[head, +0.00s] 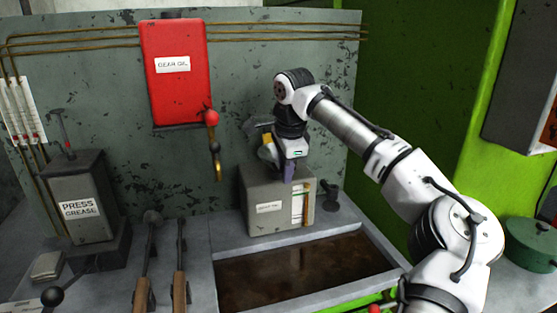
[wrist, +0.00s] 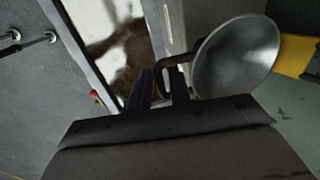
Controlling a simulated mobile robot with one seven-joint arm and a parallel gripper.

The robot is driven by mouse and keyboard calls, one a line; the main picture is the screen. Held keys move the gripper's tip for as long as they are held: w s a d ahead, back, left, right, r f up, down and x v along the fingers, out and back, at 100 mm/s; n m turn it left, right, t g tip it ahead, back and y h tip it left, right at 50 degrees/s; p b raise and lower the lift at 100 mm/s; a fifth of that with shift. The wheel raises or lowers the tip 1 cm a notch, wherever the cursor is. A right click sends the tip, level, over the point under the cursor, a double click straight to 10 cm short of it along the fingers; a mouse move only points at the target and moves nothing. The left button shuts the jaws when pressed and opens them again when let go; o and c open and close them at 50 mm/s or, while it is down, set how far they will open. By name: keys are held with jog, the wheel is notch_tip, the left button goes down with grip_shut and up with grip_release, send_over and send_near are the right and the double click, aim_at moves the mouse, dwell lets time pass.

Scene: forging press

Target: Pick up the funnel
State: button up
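The funnel (wrist: 237,57) shows in the wrist view as a grey metal cone, its round mouth facing the camera. Its dark bent handle (wrist: 176,60) reaches left to the fingertips. My gripper (wrist: 163,86) has its two dark fingers close together, with the lower part of the handle between them. I cannot tell whether both fingers press on it. In the head view, my gripper (head: 288,172) points down at the top of a grey labelled box (head: 262,195). The funnel is mostly hidden behind my gripper there.
A brown-filled basin (head: 300,270) lies in front of the box. A red gear oil tank (head: 175,72) with a tap hangs on the wall. A press grease unit (head: 82,205) and long-handled tools (head: 180,265) are at left. A green pot (head: 530,245) stands at right.

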jog(key=shift+x, duration=1.25)
grip_shut()
jog(key=shift+r, duration=0.1)
jog(key=w+p+v, duration=0.2)
jog(key=v, duration=0.9)
jog(key=w+a+r+p+v, duration=0.1)
jog(key=w+p+v, duration=0.1)
jog(key=v, duration=0.9)
jog(key=shift+a+r, duration=0.25)
jog(key=shift+a, duration=0.05)
jog(key=shift+w, duration=0.1)
